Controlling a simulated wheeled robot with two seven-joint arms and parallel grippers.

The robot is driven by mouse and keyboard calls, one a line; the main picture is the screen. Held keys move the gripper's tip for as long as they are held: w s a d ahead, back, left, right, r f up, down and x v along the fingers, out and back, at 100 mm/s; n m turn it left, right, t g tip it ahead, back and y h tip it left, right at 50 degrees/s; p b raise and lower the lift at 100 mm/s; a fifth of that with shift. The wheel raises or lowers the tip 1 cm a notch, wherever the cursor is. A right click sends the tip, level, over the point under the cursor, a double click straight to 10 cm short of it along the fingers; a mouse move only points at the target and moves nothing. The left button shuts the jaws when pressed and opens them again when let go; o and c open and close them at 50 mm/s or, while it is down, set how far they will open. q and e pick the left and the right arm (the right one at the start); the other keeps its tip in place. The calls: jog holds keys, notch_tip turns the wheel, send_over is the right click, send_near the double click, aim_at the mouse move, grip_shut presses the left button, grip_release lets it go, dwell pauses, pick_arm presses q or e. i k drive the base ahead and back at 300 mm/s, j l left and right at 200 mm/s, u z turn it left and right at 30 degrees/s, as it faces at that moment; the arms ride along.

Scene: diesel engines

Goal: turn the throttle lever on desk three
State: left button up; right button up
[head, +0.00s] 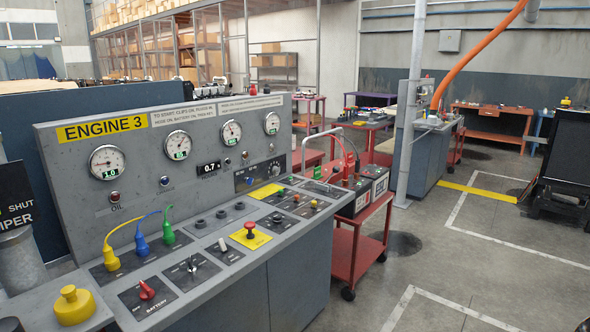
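The desk labelled ENGINE 3 (103,129) stands at left and centre, with a grey upright gauge panel and a sloping control top. A small pale-handled lever (222,245) stands up from a dark plate near the middle of the top. Several small levers or switches (296,198) sit on dark plates toward the right end. Their labels are too small to read, so I cannot tell which one is the throttle lever. A red battery switch (146,290) and a red button on a yellow plate (250,230) are nearer. Neither gripper shows.
A red cart (345,235) with batteries (372,185) stands against the desk's right end. A grey post (410,110) rises behind it. Yellow, blue and green cables (140,236) arch over the desk top's left part. Open floor (470,250) lies at right.

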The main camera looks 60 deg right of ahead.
aim_at(336, 168)
jog(key=j+z, duration=0.2)
jog(key=z, duration=0.2)
jog(key=j+z, duration=0.2)
jog(key=z, duration=0.25)
jog(key=l+z, duration=0.1)
jog(key=z, duration=0.3)
jog(key=l+z, duration=0.1)
jog(key=z, duration=0.25)
jog(key=i+z, duration=0.1)
jog(key=z, duration=0.3)
jog(key=l+z, duration=0.1)
jog(key=z, duration=0.3)
jog(key=i, duration=0.05)
